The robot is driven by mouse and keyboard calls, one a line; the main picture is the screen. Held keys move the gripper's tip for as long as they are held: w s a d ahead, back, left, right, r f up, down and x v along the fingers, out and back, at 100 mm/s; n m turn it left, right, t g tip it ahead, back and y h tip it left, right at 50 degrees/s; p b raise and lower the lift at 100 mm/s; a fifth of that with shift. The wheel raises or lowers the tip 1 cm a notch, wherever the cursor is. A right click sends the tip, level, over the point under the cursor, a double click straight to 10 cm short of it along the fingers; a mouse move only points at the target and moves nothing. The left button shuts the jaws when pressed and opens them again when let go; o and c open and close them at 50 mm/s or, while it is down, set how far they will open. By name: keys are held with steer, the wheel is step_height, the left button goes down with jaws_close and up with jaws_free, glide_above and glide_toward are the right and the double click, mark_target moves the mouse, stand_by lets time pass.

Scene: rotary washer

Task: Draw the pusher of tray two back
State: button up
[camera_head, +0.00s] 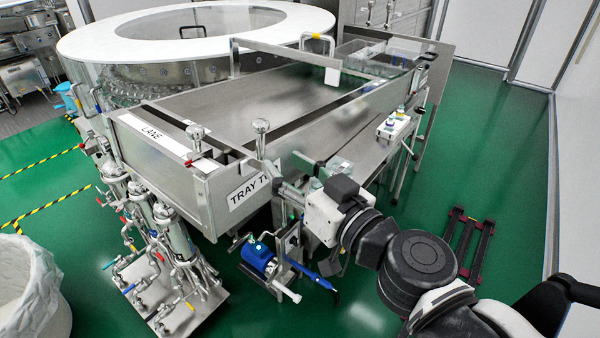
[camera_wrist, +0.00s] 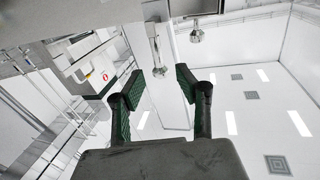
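Tray two (camera_head: 218,195) is a long steel tray whose front panel reads "TRAY T", the rest covered. Two upright posts with round knobs stand at its front, a left knob (camera_head: 195,131) and a right knob (camera_head: 261,127). A flat steel crossbar (camera_head: 275,52) spans the far part of the tray. I cannot tell which part is the pusher. My gripper (camera_wrist: 159,80) is open in the wrist view, with a near knob (camera_wrist: 157,71) between the fingertips, not visibly gripped. A second knob (camera_wrist: 196,36) is farther off. In the head view my gripper is partly hidden at the tray's front right corner.
A panel marked "LANE" (camera_head: 150,132) lies left of the left knob. The round washer (camera_head: 190,22) stands behind. Pipes and valves (camera_head: 165,235) stand front left, and a blue motor (camera_head: 258,258) is low below the tray front. The right-hand green floor (camera_head: 505,160) is mostly clear.

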steer(key=shift+v, duration=1.5)
steer(key=shift+f, duration=0.1)
steer(key=s+d+f+m+g+h, duration=0.1)
steer(key=d+f+m+g+h, duration=0.2)
steer(key=d, duration=0.7)
steer(key=s+d+f+m+g+h, duration=0.1)
steer(key=d+f+m+g+h, duration=0.2)
steer(key=d+f+h, duration=0.4)
steer(key=d+g+h, duration=0.1)
steer(key=d, duration=0.2)
steer(key=shift+s+f+b, duration=0.25)
steer(key=shift+f+b, duration=0.05)
steer(key=shift+b, duration=0.05)
